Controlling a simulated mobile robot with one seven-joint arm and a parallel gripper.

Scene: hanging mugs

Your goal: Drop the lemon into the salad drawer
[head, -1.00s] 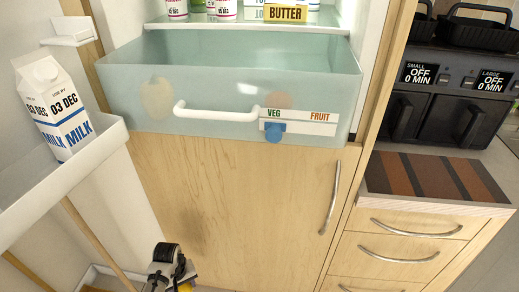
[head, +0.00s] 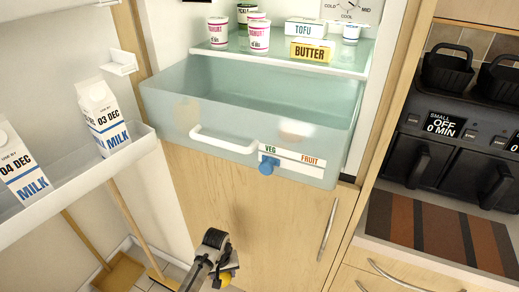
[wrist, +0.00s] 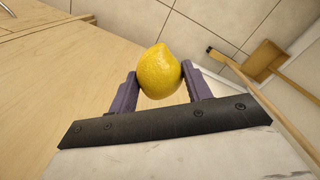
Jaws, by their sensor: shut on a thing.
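The yellow lemon (wrist: 159,72) is held between the two purple fingers of my gripper (wrist: 160,84) in the wrist view. In the head view my gripper (head: 222,271) is low, in front of the wooden cupboard door, with a bit of the lemon (head: 225,279) showing beside it. The salad drawer (head: 170,94) is a pale translucent bin, pulled out, above and to the right of my gripper. Its front has a white handle and a VEG/FRUIT label (head: 300,160) with a blue slider (head: 267,166) at the VEG end. Faint round shapes show through its front.
A fridge shelf (head: 345,62) with yoghurts, tofu and butter (head: 312,50) is above the drawer. The open fridge door's rack (head: 75,185) with milk cartons (head: 103,118) is at left. A counter and black appliance (head: 450,150) stand at right.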

